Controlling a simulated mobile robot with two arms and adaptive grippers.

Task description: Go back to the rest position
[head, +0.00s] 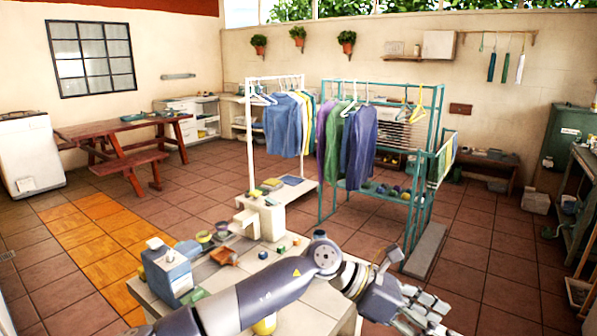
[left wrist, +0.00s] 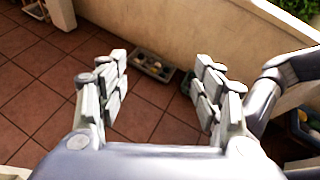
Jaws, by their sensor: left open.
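My left arm comes in from the bottom left of the head view and reaches right, across the front of a pale washbasin counter (head: 338,298). My left gripper (head: 420,303) is beyond the counter's right side, above the tiled floor. In the left wrist view my left gripper (left wrist: 163,78) has its two fingers wide apart, with nothing between them but floor and a tray farther off. A grey arm link of mine shows at the right of that view. My right gripper is in neither view.
A blue-grey box (head: 168,272), small bowls and sponges stand on the counter. A teal clothes rack (head: 412,225) stands behind my left gripper, with a white rack (head: 250,130) beside it. In the wrist view a tray (left wrist: 153,67) lies by a low wall (left wrist: 215,35). Floor to the right is largely clear.

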